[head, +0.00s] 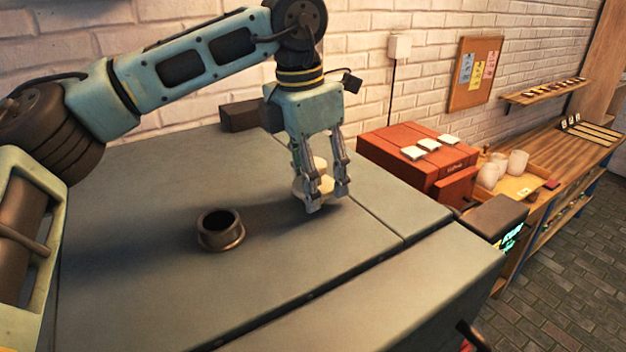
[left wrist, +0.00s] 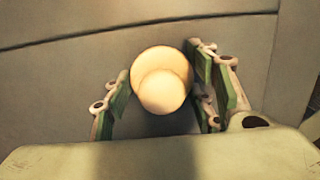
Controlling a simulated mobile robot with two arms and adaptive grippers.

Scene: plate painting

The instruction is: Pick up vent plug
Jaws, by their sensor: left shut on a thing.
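The vent plug is a pale cream, rounded piece (head: 300,187) standing on the grey top surface, partly hidden behind my gripper's fingers in the head view. My left gripper (head: 328,202) points straight down over it, with its fingers around it. In the left wrist view the plug (left wrist: 163,80) shows as two round pale discs, a smaller one over a wider one, between the green finger pads of the gripper (left wrist: 163,92). The gripper is shut on the plug. A dark metal collar with an open hole (head: 221,230) sits to the left on the same surface. My right gripper is not in view.
The grey top (head: 150,190) has seams and is mostly clear around the collar. A red box (head: 415,160) with white tiles stands behind right. Further right, a wooden bench holds a tray with white cups (head: 490,172). A brick wall runs behind.

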